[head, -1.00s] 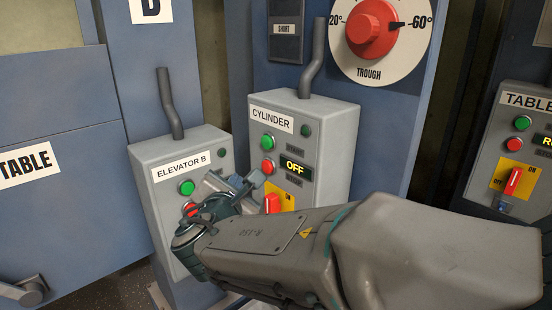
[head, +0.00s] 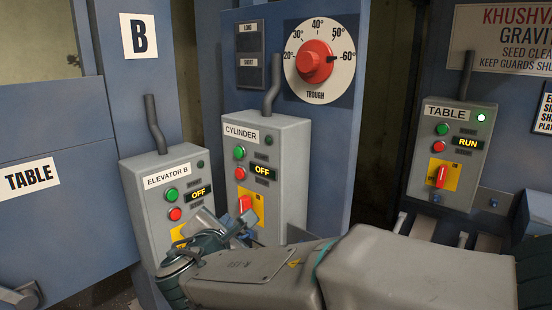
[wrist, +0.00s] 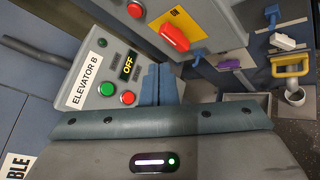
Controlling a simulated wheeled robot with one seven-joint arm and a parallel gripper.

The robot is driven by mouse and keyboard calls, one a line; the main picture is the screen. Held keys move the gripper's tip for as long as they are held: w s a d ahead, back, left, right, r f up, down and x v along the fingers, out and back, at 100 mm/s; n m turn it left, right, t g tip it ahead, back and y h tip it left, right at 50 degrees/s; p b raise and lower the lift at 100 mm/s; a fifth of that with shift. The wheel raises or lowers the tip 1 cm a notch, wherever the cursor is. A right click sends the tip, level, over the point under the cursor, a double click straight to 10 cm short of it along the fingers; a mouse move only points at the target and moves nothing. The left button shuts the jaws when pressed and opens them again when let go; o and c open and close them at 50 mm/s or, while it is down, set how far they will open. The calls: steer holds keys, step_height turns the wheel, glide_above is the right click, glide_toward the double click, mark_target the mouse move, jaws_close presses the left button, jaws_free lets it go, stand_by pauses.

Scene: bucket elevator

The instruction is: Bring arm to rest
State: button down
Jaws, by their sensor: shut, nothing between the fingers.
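My gripper (head: 238,222) is in front of the lower parts of the ELEVATOR B box (head: 153,196) and the CYLINDER box (head: 284,155), with my forearm stretching right from it. Its fingers are together and empty, and they also show in the wrist view (wrist: 158,84). Both boxes have a green and a red button and a display reading OFF. The red switch (head: 244,204) of the CYLINDER box is just above the fingers. My wrist hides most of the ELEVATOR B switch plate. I cannot tell whether the fingers touch anything.
A TABLE box (head: 452,166) at the right reads RUN with a lit lamp. A red trough dial (head: 315,62) is on the panel above. The wrist view shows a yellow handle (wrist: 290,66), a white handle (wrist: 283,41) and a purple part (wrist: 229,64) at the right.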

steer(key=s+d+f+m+g+h, duration=0.2)
steer(key=d+f+m+g, duration=0.15)
steer(key=d+m, duration=0.45)
steer(key=s+d+f+m+g+h, duration=0.2)
steer(key=s+d+f+m+g, duration=0.15)
steer(key=d, duration=0.85)
steer(key=s+d+f+m+g+y, duration=0.2)
steer(key=s+f+m, duration=0.1)
steer(key=s+m, duration=0.3)
steer(key=s+d+f+m+g+y, duration=0.2)
steer(key=s+d+f+m, duration=0.1)
steer(key=s+m, duration=0.4)
steer(key=shift+s+f+m+g+y, duration=0.2)
steer(key=shift+f+m+g+y, duration=0.15)
steer(key=shift+m, duration=0.9)
steer(key=shift+d, duration=0.1)
